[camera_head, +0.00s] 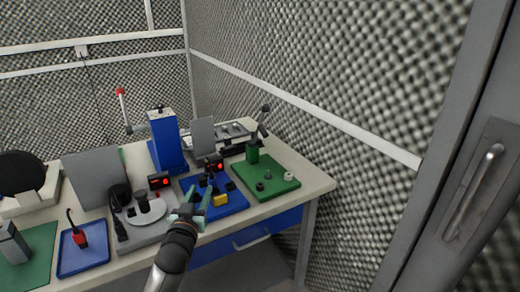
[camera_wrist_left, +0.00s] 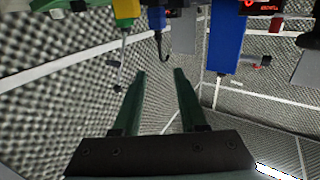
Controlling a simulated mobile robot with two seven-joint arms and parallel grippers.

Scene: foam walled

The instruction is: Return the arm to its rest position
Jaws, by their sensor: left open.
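My left arm comes up from the bottom of the head view. Its left gripper (camera_head: 196,196) is over the front edge of the bench, close in the picture to the blue tray with the yellow piece (camera_head: 221,200). In the left wrist view the two dark green fingers of the left gripper (camera_wrist_left: 160,74) stand apart with nothing between them. I cannot tell from these views how high the gripper is above the bench. My right gripper is in neither view.
The bench (camera_head: 318,184) carries a blue press-like column (camera_head: 163,140), a green board (camera_head: 275,186), a small blue tray with a red-handled tool (camera_head: 88,262) and grey panels. The bench front corner is clear.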

